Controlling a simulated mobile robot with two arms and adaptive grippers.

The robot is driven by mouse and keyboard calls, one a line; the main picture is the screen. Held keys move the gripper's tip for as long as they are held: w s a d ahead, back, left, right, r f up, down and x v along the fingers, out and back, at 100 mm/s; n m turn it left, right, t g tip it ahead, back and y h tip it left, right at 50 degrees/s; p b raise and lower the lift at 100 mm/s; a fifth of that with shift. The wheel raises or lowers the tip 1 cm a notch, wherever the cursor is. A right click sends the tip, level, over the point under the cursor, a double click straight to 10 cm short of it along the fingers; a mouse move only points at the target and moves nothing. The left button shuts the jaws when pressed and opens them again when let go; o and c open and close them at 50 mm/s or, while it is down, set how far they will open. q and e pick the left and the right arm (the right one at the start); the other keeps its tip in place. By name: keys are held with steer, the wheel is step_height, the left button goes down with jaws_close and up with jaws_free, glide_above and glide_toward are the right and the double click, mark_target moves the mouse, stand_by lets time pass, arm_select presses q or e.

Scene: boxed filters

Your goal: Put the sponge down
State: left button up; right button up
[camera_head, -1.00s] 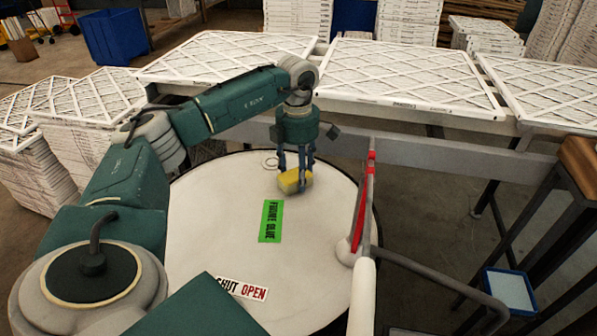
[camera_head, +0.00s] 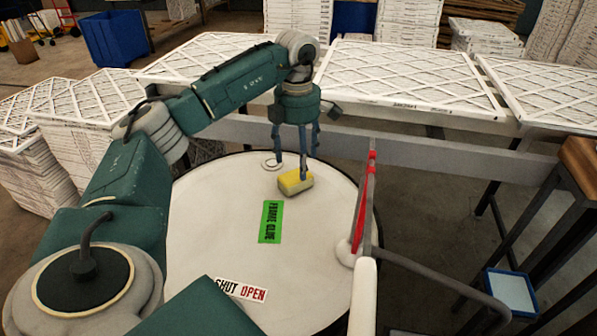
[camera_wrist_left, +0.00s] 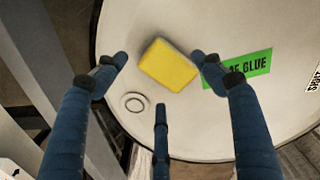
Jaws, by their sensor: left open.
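The sponge (camera_head: 295,181), yellow with a pale underside, lies on the white round drum lid (camera_head: 215,240), just behind the green glue label. My left gripper (camera_head: 297,165) is above the sponge with its fingers spread. In the left wrist view the sponge (camera_wrist_left: 169,65) lies between the open fingers of the left gripper (camera_wrist_left: 160,75), with a gap to the left finger. The right finger is close to its edge, and I cannot tell whether they touch. My right gripper is not in view.
A green label (camera_head: 270,222) and a shut/open sign (camera_head: 241,290) are on the lid. A ring-shaped cap (camera_head: 271,163) is behind the sponge. A red-and-grey upright handle (camera_head: 363,205) stands at the lid's right. Flat filters (camera_head: 405,75) lie on a rack behind.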

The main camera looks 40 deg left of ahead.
mark_target(298, 173)
arm_select(q)
step_height(298, 173, up, 7)
stand_by(0.3)
steer(key=shift+s+f, duration=0.1)
stand_by(0.4)
